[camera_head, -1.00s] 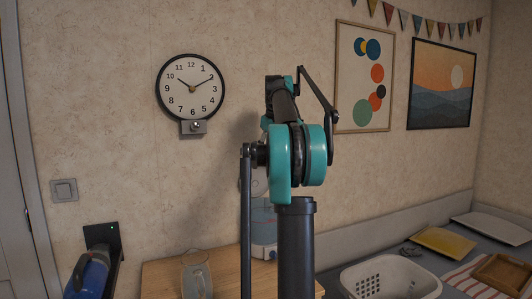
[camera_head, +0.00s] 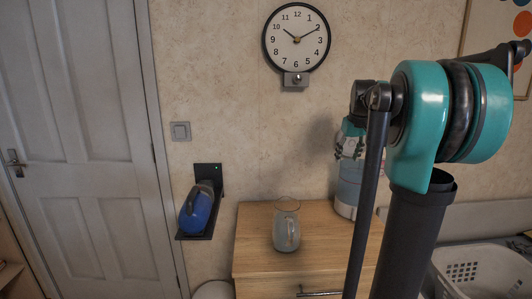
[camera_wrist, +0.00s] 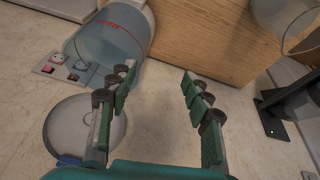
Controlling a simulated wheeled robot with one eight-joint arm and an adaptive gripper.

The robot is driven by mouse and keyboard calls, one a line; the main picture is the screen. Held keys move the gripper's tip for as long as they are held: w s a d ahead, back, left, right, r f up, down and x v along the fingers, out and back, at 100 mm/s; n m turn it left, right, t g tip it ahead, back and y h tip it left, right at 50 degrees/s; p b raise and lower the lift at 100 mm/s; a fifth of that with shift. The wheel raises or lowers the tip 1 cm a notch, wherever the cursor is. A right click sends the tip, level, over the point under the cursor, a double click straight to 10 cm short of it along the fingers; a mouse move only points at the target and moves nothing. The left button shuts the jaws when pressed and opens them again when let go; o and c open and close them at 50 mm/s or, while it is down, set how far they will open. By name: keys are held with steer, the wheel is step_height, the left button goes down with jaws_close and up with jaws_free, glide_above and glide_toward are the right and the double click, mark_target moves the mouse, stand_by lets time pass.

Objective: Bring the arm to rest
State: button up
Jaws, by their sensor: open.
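My gripper (camera_wrist: 157,77) is open in the wrist view, with its green-padded fingers apart and nothing between them. The wall lies behind the fingers, and a clear container with a red line (camera_wrist: 112,38) is to their upper left. In the head view my gripper (camera_head: 350,140) shows only in part at the left of my raised arm, near the wall and above the wooden cabinet (camera_head: 258,262). My arm's teal joint and dark links fill the right side and hide part of what is behind.
A clear jug (camera_head: 287,231) stands on the cabinet beside a bluish container (camera_head: 348,185). A blue device (camera_head: 196,210) sits in a dark wall holder (camera_head: 207,175). A clock (camera_head: 296,39) hangs above. A white basket (camera_head: 480,275) is at lower right, a door (camera_head: 75,130) at left.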

steer(key=s+a+f, duration=0.4)
steer(key=s+f, duration=0.5)
steer(key=s, duration=0.1)
steer(key=s+a+f+m, duration=0.1)
steer(key=s+a+f, duration=0.2)
steer(key=s+f, duration=0.7)
steer(key=s+a+f, duration=0.4)
steer(key=s+f, duration=0.5)
steer(key=s, duration=0.1)
steer(key=shift+a+f+m, duration=0.3)
steer(key=shift+f+m, duration=0.1)
